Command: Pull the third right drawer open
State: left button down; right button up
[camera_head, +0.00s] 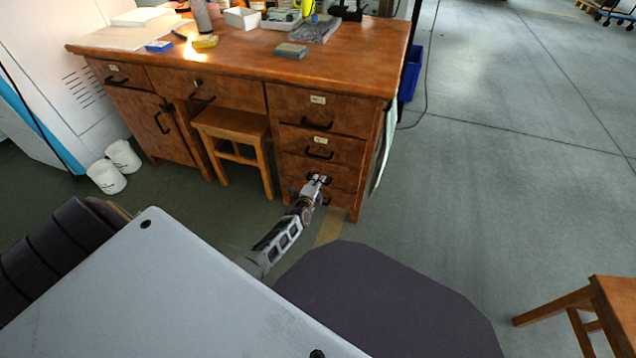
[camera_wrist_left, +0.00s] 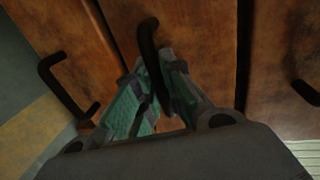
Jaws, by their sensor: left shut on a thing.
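The wooden desk has a right-hand stack of drawers with black bow handles. The third right drawer (camera_head: 293,171) is below two labelled drawers, and its front looks flush or nearly flush with its neighbours. My left gripper (camera_head: 319,180) is at this drawer's handle. In the left wrist view the green-padded fingers (camera_wrist_left: 155,95) are closed around the black handle (camera_wrist_left: 148,40) in front of the middle drawer face (camera_wrist_left: 205,35). The fingers hide part of the handle. My right gripper is not in view.
The bottom drawer's handle (camera_head: 326,201) is just below the gripper. A wooden stool (camera_head: 233,127) stands in the knee space left of the drawers. A blue bin (camera_head: 411,72) stands behind the desk's right side. Another wooden seat (camera_head: 612,300) is at lower right. Open floor lies to the right.

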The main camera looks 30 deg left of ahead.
pick_arm(q)
jog(key=shift+s, duration=0.2)
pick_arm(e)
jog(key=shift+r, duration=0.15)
pick_arm(q)
jog(key=f+p+v, duration=0.2)
jog(key=p+v, duration=0.5)
jog(key=v, duration=0.4)
jog(key=s+f+p+v, duration=0.1)
jog(key=f+p+v, duration=0.1)
jog(key=p+v, duration=0.5)
jog(key=f+v, duration=0.1)
jog(key=v, duration=0.4)
jog(key=shift+d, duration=0.2)
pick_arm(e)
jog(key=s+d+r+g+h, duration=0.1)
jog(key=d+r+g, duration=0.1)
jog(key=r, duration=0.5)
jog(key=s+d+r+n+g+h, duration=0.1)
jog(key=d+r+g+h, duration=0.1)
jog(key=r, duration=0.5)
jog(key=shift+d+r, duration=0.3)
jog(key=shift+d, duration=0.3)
pick_arm(q)
jog(key=shift+r, duration=0.1)
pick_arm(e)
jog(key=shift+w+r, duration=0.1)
pick_arm(q)
jog(key=c, duration=1.5)
grip_release()
